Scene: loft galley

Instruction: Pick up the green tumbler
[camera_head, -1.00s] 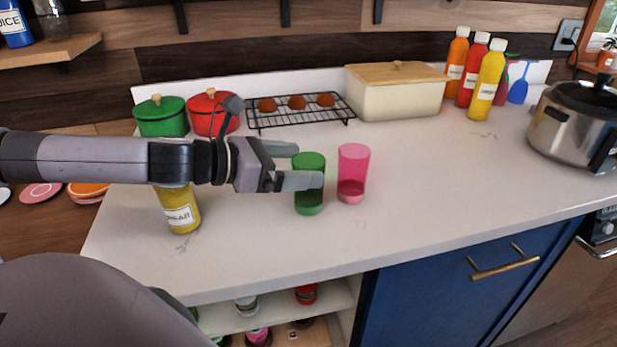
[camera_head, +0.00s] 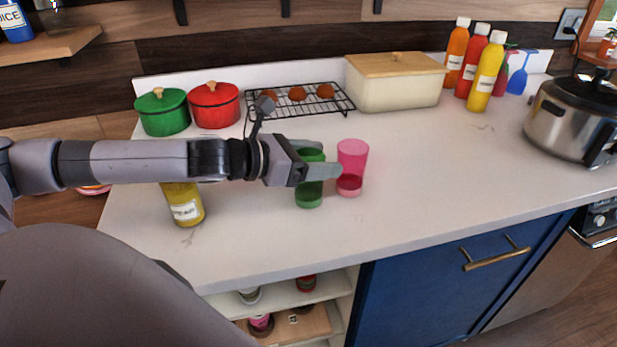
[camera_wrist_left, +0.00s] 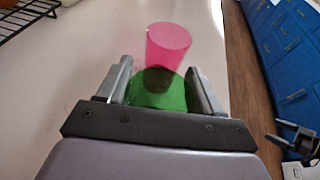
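The green tumbler (camera_head: 309,196) stands upright on the white counter in the head view. My left gripper (camera_head: 322,158) reaches it from the left, with one finger across its front and the other behind it. In the left wrist view the green tumbler (camera_wrist_left: 157,92) sits between the two fingers of my left gripper (camera_wrist_left: 160,85), with small gaps showing at its sides. The fingers are apart, and I cannot see firm contact. The middle of the tumbler is partly hidden by the near finger in the head view.
A pink tumbler (camera_head: 352,165) stands just right of the green one, close to my fingertips. A yellow bottle (camera_head: 184,205) stands below my left arm. A wire rack (camera_head: 290,103) and a cream box (camera_head: 395,87) are behind. The counter (camera_head: 440,180) is clear to the right.

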